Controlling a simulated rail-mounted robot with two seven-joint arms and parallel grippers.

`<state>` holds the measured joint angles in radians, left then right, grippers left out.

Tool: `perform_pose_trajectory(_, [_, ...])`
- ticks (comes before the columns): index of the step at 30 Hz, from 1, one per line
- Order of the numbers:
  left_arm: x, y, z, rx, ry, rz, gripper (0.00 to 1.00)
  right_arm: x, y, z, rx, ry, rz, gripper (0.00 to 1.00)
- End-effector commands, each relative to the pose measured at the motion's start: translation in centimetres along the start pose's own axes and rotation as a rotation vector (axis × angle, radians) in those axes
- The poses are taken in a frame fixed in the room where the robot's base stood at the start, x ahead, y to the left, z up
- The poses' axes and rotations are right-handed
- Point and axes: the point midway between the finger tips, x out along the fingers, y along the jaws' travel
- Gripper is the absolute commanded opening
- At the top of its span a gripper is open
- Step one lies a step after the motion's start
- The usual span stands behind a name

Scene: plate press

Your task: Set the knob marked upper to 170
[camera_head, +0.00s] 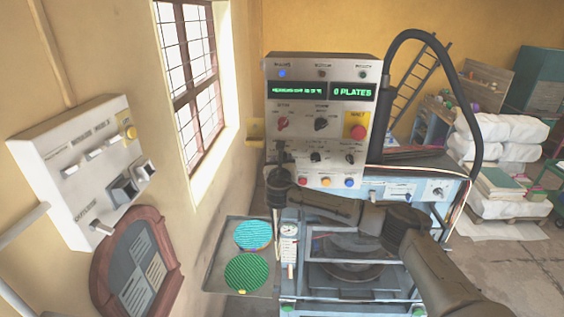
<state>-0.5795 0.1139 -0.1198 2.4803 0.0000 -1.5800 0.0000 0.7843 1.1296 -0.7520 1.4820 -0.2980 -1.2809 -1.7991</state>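The grey control panel (300,138) stands upright behind the press, with a lit green display (298,89) at upper left and another reading "0 PLATES" (352,92). Its small labels are too blurred to read, so I cannot tell which knob is marked upper. Two black knobs (316,157) and (350,159) show in the lower row. My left gripper is out of view.
A red stop button (357,130) is on the panel's right. Red, yellow and blue buttons (325,182) line its bottom. Two round plates, blue (253,235) and green (246,272), lie on a tray left of the press frame (362,306). A wall box (85,165) is at left.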

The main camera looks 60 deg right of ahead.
Motion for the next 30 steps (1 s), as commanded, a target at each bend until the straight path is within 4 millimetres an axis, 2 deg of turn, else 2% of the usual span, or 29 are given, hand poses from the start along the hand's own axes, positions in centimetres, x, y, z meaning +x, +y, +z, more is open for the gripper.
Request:
perform_pose_trajectory(1, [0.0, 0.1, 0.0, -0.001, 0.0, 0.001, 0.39, 0.0, 0.0, 0.0, 0.0, 0.0, 0.0, 0.42])
perform_pose_trajectory(10, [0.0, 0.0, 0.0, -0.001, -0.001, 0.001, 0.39, 0.0, 0.0, 0.0, 0.0, 0.0, 0.0, 0.13])
perform_pose_trajectory(20, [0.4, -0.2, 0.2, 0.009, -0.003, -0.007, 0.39, 0.0, 0.0, -0.1, 0.062, 0.001, 0.0, 0.12])
perform_pose_trajectory(30, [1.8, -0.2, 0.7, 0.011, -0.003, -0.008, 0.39, -0.1, 0.1, -0.3, 0.336, 0.0, 0.001, 0.12])
